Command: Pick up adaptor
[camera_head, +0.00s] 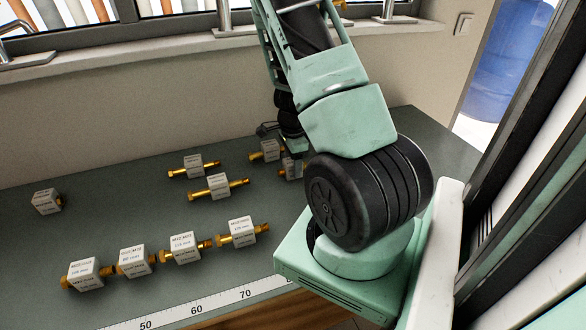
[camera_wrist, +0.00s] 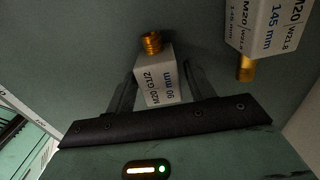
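A short adaptor, a white block labelled M20/G1/2 90 mm (camera_wrist: 157,82) with a threaded brass end (camera_wrist: 151,42), is between the two fingers of my gripper (camera_wrist: 161,70) in the wrist view. The left finger is close against the block; a narrow gap shows at the right fingertip. The block sits slightly turned between them. In the head view this adaptor (camera_head: 292,169) is partly hidden behind my arm, and my fingers are mostly hidden there. Another adaptor, labelled M20/W21.8 145 mm (camera_wrist: 265,30), lies just right of my gripper in the wrist view.
Several other adaptors with white blocks lie on the grey-green worktop (camera_head: 110,200), including a front row (camera_head: 135,260) and a lone one at left (camera_head: 46,201). A ruler strip (camera_head: 200,309) runs along the front edge. A wall and window sill (camera_head: 110,57) stand behind.

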